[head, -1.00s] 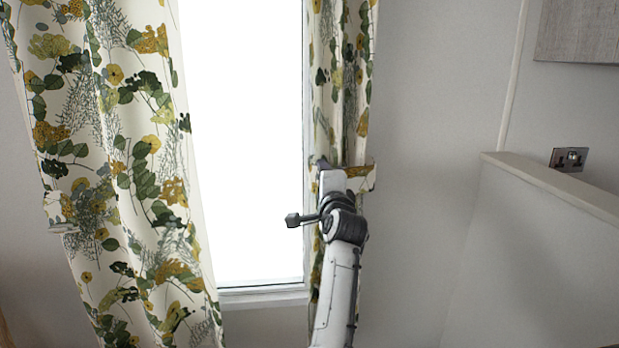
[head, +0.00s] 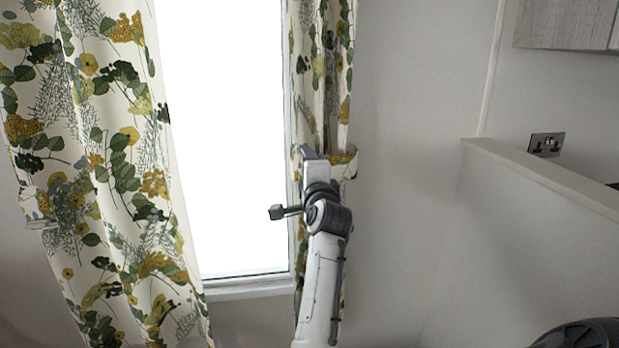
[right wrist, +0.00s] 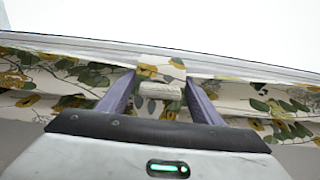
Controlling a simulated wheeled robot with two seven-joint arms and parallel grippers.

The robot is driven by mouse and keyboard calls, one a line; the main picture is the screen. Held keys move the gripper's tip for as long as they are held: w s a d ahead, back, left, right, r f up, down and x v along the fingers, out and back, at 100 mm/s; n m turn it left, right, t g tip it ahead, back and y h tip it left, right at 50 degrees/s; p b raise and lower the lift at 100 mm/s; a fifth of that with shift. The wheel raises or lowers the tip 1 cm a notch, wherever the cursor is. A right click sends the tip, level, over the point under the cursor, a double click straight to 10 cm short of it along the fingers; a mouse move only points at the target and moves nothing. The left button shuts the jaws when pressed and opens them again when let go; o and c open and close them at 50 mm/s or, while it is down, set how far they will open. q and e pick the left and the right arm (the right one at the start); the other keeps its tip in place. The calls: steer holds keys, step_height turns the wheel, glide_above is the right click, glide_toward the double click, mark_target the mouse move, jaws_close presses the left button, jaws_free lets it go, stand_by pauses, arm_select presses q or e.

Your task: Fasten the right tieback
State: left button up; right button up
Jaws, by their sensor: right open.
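The right curtain (head: 325,70), floral on cream, hangs gathered and narrow at the window's right side. A tieback band (head: 343,162) in the same fabric crosses its front; its right end shows beside my gripper. My right gripper (head: 315,155) is at the band, its fingers mostly hidden in the head view. In the right wrist view, the open purple fingers (right wrist: 160,98) stand either side of the patterned band (right wrist: 147,67) and a small pale bar (right wrist: 160,90) on it. I cannot tell whether they touch it or whether the band's ends are joined. My left gripper is out of view.
The left curtain (head: 95,170) hangs wide at the left, with a small pale piece (head: 40,223) at its outer edge. The bright window (head: 225,130) lies between the curtains. A low partition (head: 540,180) and a socket (head: 546,144) are at the right.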

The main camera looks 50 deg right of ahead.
steer(key=v, duration=0.9)
steer(key=shift+b, duration=0.4)
steer(key=w+a+f+n+t+y+b, duration=0.25)
steer(key=w+f+n, duration=0.25)
steer(key=f+n, duration=0.6)
steer(key=s+a+f+n+g+y+p, duration=0.1)
steer(key=s+a+f+n+g+y, duration=0.15)
steer(key=a+f+n+y, duration=0.8)
steer(key=s+a+f+n+g, duration=0.2)
steer(key=s+a+f+n, duration=0.1)
steer(key=s+a+f, duration=0.7)
steer(key=s+a+f+n+g+p, duration=0.1)
steer(key=s+a+f+n+g, duration=0.2)
steer(key=s+a+f, duration=0.8)
step_height(320, 180, down, 5)
steer(key=shift+s+r+y, duration=0.1)
steer(key=shift+s+y, duration=0.3)
steer(key=shift+s, duration=0.75)
